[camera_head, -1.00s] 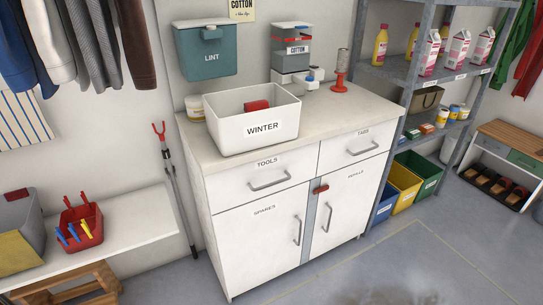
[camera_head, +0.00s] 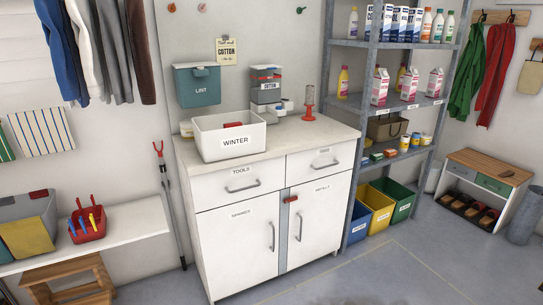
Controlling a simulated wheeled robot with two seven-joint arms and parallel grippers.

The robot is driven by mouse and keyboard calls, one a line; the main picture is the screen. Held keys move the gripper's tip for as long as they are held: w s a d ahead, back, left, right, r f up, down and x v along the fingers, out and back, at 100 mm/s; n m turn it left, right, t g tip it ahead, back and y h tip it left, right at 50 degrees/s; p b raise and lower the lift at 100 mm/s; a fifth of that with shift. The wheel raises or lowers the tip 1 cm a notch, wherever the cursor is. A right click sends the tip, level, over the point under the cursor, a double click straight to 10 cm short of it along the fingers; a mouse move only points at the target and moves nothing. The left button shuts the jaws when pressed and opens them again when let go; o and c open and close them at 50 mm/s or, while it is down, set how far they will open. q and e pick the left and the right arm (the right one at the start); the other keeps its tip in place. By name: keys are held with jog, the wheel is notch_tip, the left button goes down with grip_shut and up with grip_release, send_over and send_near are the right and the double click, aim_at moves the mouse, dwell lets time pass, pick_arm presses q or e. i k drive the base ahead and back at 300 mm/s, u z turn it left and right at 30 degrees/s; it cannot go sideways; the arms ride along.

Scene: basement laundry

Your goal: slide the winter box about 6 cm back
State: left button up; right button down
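The winter box (camera_head: 214,149) is a white open-topped bin with a WINTER label on its front. It stands upright on the left part of the white cabinet's countertop (camera_head: 290,141), close to the front edge. A red item (camera_head: 233,125) shows at its rim or inside; I cannot tell what it is. Neither of my grippers shows in the head view.
A red-based stand (camera_head: 308,108) is at the right. The countertop's right front is bare. A metal shelf (camera_head: 335,100) stands right of the cabinet.

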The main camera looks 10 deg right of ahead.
aim_at(214, 144)
jog(key=z, duration=0.55)
jog(key=i, duration=0.9)
jog(key=z, duration=0.05)
